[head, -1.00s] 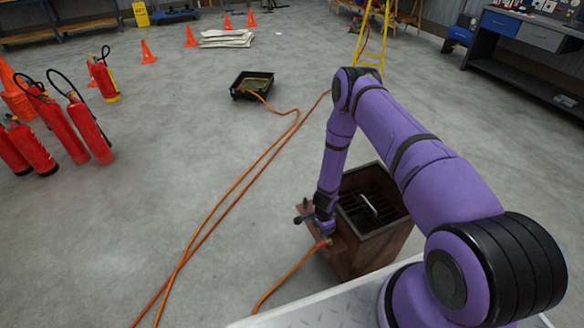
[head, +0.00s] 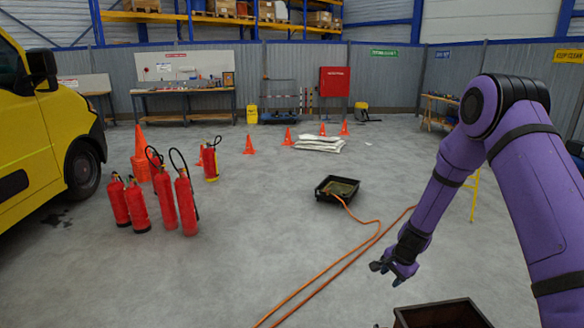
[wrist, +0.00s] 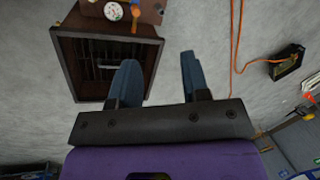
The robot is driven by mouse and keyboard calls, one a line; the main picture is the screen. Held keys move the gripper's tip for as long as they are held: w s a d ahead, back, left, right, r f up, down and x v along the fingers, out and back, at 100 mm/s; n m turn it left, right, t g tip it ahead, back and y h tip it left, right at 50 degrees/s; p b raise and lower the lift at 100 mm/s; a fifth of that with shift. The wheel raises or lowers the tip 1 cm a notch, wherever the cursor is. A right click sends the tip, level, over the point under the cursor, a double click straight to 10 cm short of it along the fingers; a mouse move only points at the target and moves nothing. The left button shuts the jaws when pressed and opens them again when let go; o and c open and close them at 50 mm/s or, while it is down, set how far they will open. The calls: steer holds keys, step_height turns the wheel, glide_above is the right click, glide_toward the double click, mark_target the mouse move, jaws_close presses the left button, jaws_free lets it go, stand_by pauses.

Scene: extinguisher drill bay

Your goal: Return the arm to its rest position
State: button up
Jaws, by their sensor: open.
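My purple arm comes in from the right in the head view. My gripper (head: 392,268) hangs at its end, above and to the left of a dark brown box (head: 440,315) at the bottom edge. In the wrist view my gripper (wrist: 158,75) shows two blue fingers spread apart with only grey floor between them, so it is open and empty. The box (wrist: 72,65) also shows there, open-topped with dark bars inside. A panel with a round gauge (wrist: 114,11) and an orange-yellow handle or fitting sits beside it.
Several red extinguishers (head: 186,205) stand on the left, near a yellow van (head: 40,120). A black tray (head: 337,188) sits mid-floor, with orange hoses (head: 340,262) running from near it. Orange cones (head: 249,145) and stacked white sheets (head: 319,143) lie behind.

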steer(key=s+a+r+n, duration=0.15)
steer(key=s+r, duration=0.25)
steer(key=r, duration=0.7)
steer(key=s+r+n+t, duration=0.1)
steer(key=s+r+n, duration=0.25)
steer(key=r, duration=0.75)
steer(key=s+a+r+n, duration=0.1)
steer(key=s+r, duration=0.3)
steer(key=r, duration=0.7)
steer(key=s+d+r+n+t, duration=0.1)
steer(key=s+r+n, duration=0.2)
steer(key=s, duration=1)
steer(key=s+r+n+h, duration=0.1)
steer(key=s+r+n, duration=0.1)
steer(key=s+r, duration=0.6)
steer(key=s, duration=0.6)
steer(key=shift+d+r+n+t+h, duration=0.15)
steer(key=shift+d+n+t+h, duration=0.15)
steer(key=shift+d+n+t, duration=0.1)
